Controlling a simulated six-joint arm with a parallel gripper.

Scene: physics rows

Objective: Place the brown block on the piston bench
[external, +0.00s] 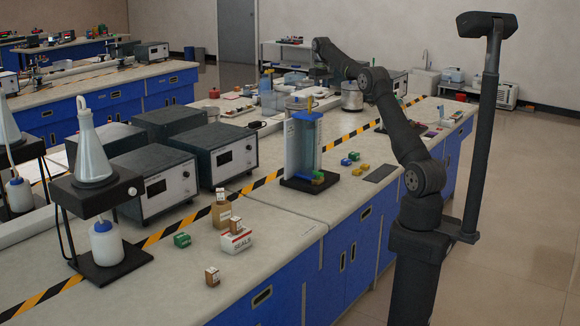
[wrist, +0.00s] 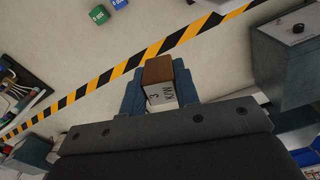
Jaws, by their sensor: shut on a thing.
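In the wrist view, the brown block (wrist: 159,73) with a pale face marked "3 KN" is between the two blue-grey fingers of my gripper (wrist: 157,84), which is shut on it. What lies under the block is hidden. In the external view, my arm reaches to the far part of the bench; its gripper end is small and the held block cannot be made out there. The piston bench appears to be the upright rig with a blue top and clear bluish column (external: 306,145) on a dark base, with a green and a yellow block at its foot.
Blue (external: 354,156) and yellow blocks lie right of the rig. Small brown-topped boxes and a SEALS box (external: 235,240) stand nearer. Grey instruments (external: 220,157) stand left. A striped tape line crosses the bench. In the wrist view, a grey instrument (wrist: 287,60) is at right.

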